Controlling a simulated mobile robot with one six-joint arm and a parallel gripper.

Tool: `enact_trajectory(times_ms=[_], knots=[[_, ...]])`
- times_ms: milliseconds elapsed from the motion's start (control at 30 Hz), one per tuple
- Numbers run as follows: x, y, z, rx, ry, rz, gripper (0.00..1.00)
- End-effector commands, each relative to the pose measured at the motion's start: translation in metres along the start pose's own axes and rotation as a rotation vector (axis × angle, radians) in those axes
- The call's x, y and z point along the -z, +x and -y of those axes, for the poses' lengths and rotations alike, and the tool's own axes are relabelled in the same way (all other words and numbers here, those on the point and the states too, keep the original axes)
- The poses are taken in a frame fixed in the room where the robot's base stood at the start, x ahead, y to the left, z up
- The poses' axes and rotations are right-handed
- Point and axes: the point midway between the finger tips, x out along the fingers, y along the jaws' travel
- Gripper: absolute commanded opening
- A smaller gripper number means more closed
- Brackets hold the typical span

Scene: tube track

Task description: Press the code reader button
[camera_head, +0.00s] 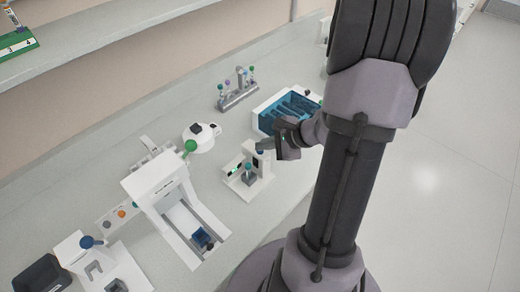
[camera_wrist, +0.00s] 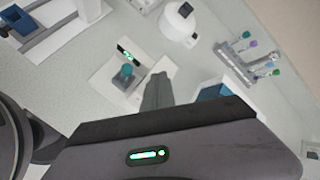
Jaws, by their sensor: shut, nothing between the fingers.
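The small white device that looks like the code reader (camera_head: 264,183) stands on the bench in the middle of the head view, and its white base (camera_wrist: 103,85) shows in the wrist view. A lit green display (camera_wrist: 127,53) is on it. A teal-topped round piece (camera_wrist: 125,71) stands upright on its base; I cannot tell if it is a tube or a button. My gripper (camera_head: 264,143) is shut and empty, with its tips over the white upright part of the device. In the wrist view the closed fingers (camera_wrist: 157,88) hide part of the device, and contact cannot be told.
A blue-windowed box (camera_head: 266,117) stands close behind my gripper. A rack with several tubes (camera_head: 238,95) and a round white machine (camera_head: 201,137) are farther back. A larger white machine (camera_head: 158,187) is at the left. Bare bench lies in front of the device.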

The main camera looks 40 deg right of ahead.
Motion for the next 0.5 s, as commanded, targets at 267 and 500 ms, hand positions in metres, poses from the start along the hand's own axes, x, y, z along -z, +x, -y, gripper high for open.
enact_trajectory(times_ms=[267, 500], knots=[[-0.006, -0.008, 0.006, 0.001, -0.001, 0.0, 0.0], [-0.009, -0.012, 0.009, 0.0, 0.001, 0.0, 0.0]])
